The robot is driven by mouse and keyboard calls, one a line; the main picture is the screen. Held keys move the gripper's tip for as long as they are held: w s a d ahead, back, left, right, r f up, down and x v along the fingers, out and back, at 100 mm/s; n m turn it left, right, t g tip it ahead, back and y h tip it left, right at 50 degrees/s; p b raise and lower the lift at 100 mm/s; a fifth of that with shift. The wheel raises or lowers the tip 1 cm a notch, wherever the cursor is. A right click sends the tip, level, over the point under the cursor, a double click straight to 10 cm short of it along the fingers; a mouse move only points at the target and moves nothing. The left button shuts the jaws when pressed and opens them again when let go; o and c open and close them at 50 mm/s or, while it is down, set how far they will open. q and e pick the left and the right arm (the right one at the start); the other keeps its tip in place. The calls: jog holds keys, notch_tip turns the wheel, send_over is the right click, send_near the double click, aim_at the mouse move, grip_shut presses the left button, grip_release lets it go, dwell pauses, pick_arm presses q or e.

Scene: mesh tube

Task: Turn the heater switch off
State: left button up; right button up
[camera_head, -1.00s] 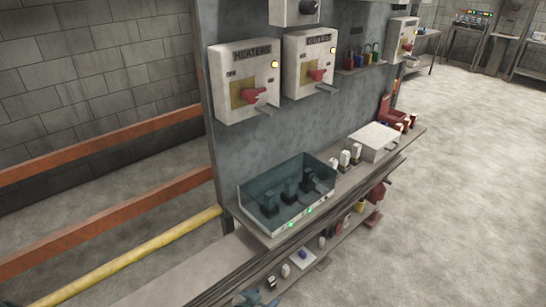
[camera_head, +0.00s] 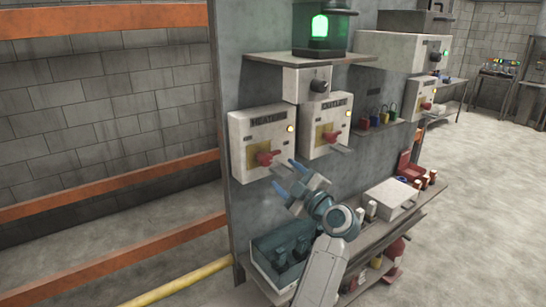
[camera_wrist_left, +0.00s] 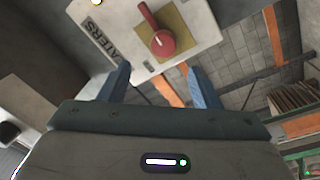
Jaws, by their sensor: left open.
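The heater switch box (camera_head: 247,133), labelled HEATERS, is a white box on the grey panel with a lit amber lamp. Its red handle (camera_head: 266,158) sits on a yellow plate. The wrist view shows the same box (camera_wrist_left: 185,18) with the red handle (camera_wrist_left: 160,42) just beyond the fingers, pointing toward the picture's upper left. My left gripper (camera_head: 287,177) is open, its blue fingers apart and empty, in front of the panel just below and right of the handle. It also shows in the wrist view (camera_wrist_left: 161,80). My right gripper is not in view.
A matching OUTLET box (camera_head: 325,128) with a red handle stands close to the right. A green lit lamp (camera_head: 320,27) sits on the shelf above. Below are a teal bin (camera_head: 265,272) and a ledge with a white box (camera_head: 391,199). Orange rails (camera_head: 110,190) run at left.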

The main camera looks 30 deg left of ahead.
aim_at(268, 161)
pick_arm(q)
jog(key=shift+n+g+h, duration=0.3)
jog(key=shift+g+h, duration=0.1)
jog(key=shift+h, duration=0.1)
jog(key=p+x, duration=0.1)
jog(key=x, duration=0.2)
jog(key=p+x, duration=0.2)
jog(key=x, duration=0.1)
jog(key=p+x, duration=0.1)
jog(key=x, duration=0.2)
jog(key=shift+w+a+r+p, duration=0.15)
jog(key=shift+a+r+p, duration=0.2)
jog(key=shift+r, duration=0.05)
jog(key=shift+w+a+f, duration=0.1)
jog(key=shift+w+a, duration=0.1)
jog(key=shift+a, duration=0.1)
jog(key=c, duration=1)
